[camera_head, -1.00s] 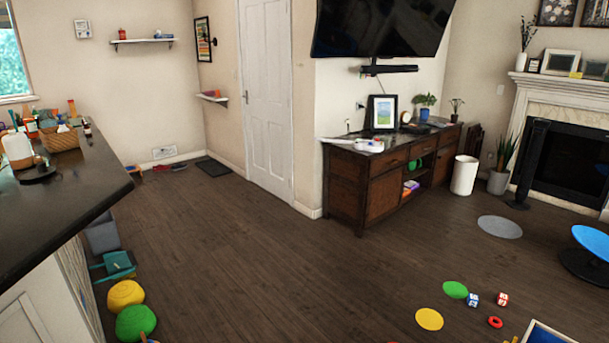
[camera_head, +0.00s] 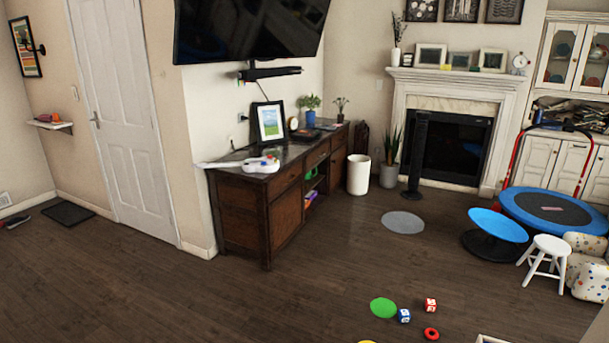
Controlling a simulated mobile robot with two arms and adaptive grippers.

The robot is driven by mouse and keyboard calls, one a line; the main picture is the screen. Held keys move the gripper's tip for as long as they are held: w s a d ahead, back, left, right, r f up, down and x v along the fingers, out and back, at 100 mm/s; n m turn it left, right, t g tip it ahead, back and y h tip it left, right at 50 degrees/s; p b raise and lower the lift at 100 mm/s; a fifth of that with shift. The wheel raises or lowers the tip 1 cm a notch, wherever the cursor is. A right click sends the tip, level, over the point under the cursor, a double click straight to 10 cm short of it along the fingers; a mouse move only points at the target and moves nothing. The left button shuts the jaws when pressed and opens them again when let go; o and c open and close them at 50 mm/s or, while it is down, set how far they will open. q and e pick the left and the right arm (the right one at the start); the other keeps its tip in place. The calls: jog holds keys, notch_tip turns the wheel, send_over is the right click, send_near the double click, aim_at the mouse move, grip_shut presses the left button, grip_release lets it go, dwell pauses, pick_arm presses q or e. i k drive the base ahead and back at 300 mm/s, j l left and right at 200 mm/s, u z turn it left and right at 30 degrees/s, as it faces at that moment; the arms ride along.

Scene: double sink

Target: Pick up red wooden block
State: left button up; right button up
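A small red block (camera_head: 430,304) with white faces lies on the dark wooden floor at the lower right; I cannot tell its material. A similar blue block (camera_head: 404,315) lies just to its left and slightly nearer, apart from it.
A green disc (camera_head: 383,307) and a red ring (camera_head: 431,334) lie close to the blocks. Farther back are a blue round seat (camera_head: 498,225), a white stool (camera_head: 546,258), a trampoline (camera_head: 553,212) and a dark wooden cabinet (camera_head: 240,220).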

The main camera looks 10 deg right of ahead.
aim_at(430, 306)
jog(key=i+l+z, duration=0.15)
jog(key=i+z, duration=0.15)
jog(key=i, duration=0.4)
jog(key=i+z, duration=0.3)
jog(key=i, duration=0.4)
jog(key=i+j+z, duration=0.3)
jog(key=i, duration=0.4)
